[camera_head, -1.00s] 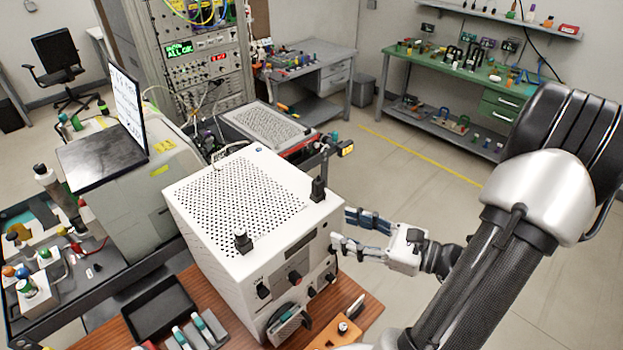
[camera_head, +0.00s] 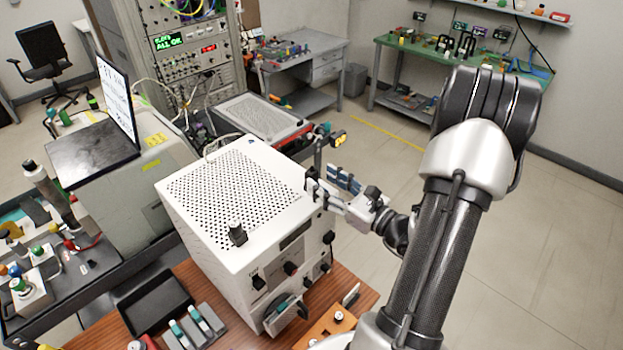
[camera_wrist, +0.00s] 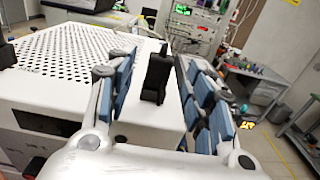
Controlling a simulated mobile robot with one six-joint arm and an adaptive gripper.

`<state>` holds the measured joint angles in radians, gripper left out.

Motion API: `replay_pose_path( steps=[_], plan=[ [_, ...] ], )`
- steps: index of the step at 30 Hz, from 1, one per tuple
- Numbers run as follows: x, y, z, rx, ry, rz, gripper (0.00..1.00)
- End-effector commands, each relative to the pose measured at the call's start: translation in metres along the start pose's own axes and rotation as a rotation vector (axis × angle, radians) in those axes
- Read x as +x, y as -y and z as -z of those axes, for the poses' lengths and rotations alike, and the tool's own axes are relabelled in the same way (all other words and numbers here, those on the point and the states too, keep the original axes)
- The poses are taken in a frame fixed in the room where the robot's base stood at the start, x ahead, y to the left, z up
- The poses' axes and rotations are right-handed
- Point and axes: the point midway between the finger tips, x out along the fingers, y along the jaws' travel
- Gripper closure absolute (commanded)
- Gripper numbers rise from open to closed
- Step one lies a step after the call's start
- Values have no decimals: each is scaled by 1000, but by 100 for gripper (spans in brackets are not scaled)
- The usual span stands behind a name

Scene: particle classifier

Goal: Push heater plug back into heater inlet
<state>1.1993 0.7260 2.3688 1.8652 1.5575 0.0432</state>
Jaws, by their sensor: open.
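The white box (camera_head: 225,190) with a perforated top stands on the wooden bench; I take it to be the heater. A black plug (camera_head: 311,184) stands upright at the right edge of its top, partly hidden by my gripper in the head view. My gripper (camera_head: 332,183) is open beside that edge. In the wrist view, the same plug (camera_wrist: 156,76) stands between the blue-padded fingers of my gripper (camera_wrist: 158,68), with gaps on both sides. A second black plug (camera_head: 237,234) stands near the front of the box top. I cannot tell how deep either plug sits.
An orange block (camera_head: 328,328) sits at the front right. Open floor lies to the right.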

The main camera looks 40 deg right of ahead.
Motion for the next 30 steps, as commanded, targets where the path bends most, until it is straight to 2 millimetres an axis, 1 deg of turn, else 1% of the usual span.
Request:
replay_pose_path(
  steps=[9,13,19,30],
  plan=[
    [43,-1,-3,-2,-1,-5,52],
    [51,0,-3,-1,0,-3,52],
    [51,0,-3,0,0,-1,52],
    [51,0,-3,0,0,-1,76]
  ],
)
